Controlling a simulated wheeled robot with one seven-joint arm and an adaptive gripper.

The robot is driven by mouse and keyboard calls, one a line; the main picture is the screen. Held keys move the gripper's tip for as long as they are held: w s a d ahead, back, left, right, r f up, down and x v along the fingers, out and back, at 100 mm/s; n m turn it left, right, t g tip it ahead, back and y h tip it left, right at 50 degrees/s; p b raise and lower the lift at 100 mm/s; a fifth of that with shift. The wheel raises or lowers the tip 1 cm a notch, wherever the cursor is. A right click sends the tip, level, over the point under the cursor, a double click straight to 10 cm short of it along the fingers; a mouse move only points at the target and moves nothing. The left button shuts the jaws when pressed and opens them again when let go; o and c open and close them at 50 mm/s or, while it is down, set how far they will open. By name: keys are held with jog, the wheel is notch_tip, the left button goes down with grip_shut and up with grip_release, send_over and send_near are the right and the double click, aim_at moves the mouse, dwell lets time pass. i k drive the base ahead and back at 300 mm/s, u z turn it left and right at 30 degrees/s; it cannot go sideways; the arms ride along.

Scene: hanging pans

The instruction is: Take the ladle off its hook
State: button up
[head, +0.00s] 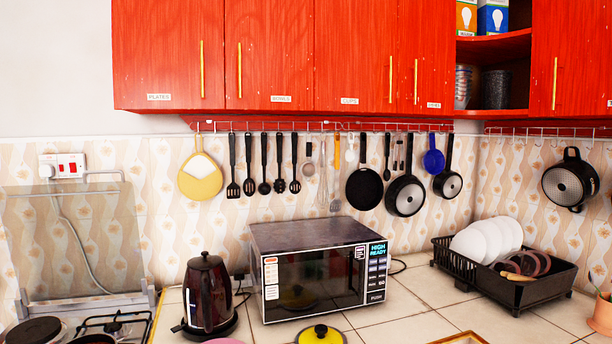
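Several long black utensils hang from the rail (320,127) under the red cupboards, left of centre. One with a small rounded dark head (265,187) may be the ladle, but its head is too small to tell for sure. A similar one with a rounded head (280,185) hangs just right of it. A blue round-headed utensil (433,161) hangs among the pans further right. My gripper is not in view.
A microwave (318,235) and a dark kettle (207,290) stand on the counter below the utensils. Black pans (364,188) hang to the right, close together. A dish rack (530,290) holds white plates (487,240). The red cupboards (270,50) overhang the rail.

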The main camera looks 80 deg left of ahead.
aim_at(264, 189)
jog(key=i, duration=0.9)
jog(key=u, duration=3.35)
